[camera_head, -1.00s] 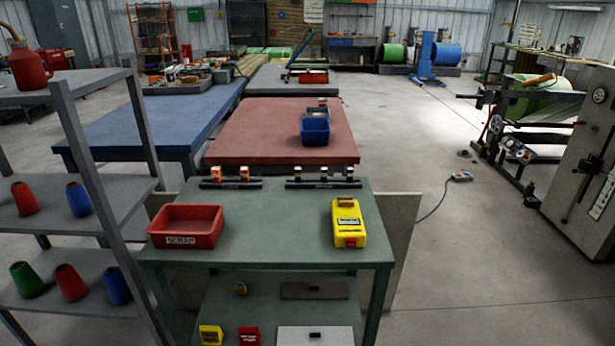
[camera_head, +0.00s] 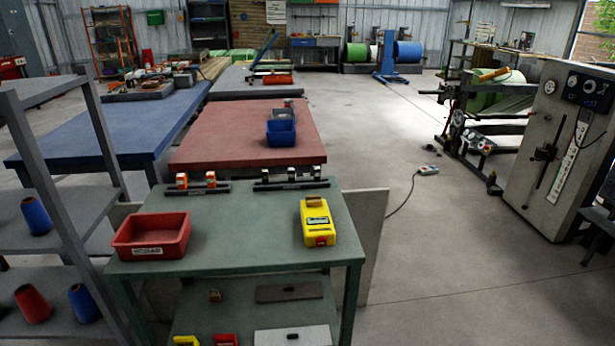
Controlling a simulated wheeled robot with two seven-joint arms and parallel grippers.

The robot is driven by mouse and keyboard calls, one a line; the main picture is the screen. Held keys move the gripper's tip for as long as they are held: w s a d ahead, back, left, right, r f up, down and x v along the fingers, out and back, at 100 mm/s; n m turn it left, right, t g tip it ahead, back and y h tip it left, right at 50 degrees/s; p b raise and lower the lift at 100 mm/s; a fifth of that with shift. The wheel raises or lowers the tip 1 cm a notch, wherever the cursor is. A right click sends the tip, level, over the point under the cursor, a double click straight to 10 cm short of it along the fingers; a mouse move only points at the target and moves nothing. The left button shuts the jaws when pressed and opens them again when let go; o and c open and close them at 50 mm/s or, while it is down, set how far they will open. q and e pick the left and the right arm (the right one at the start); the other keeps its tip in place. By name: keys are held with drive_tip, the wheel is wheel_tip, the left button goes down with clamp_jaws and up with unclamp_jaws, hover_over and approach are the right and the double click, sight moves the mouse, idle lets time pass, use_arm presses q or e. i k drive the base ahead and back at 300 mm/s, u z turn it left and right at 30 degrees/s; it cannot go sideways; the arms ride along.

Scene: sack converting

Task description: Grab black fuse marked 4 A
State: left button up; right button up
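No fuse marked 4 A can be read; any markings are too small. On the green table (camera_head: 255,251), a dark rack at the right of the back edge (camera_head: 291,186) carries several small dark and pale pieces, which may be fuses. Another dark rack (camera_head: 196,190) to its left holds two orange-and-white blocks (camera_head: 211,179). A yellow device (camera_head: 318,224) with a small brown piece on its top end lies at the table's right. Neither of my grippers shows.
A red bin (camera_head: 150,237) stands at the green table's left. Grey shelving (camera_head: 64,175) with coloured cones is close on the left. Behind are a red-topped table (camera_head: 240,140) and a blue one (camera_head: 90,130). Floor on the right is open, with a cabled pendant (camera_head: 428,169).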

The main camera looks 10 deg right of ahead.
sight(265, 176)
drive_tip(key=z, duration=0.6)
drive_tip(key=i, duration=0.7)
drive_tip(key=u, duration=1.95)
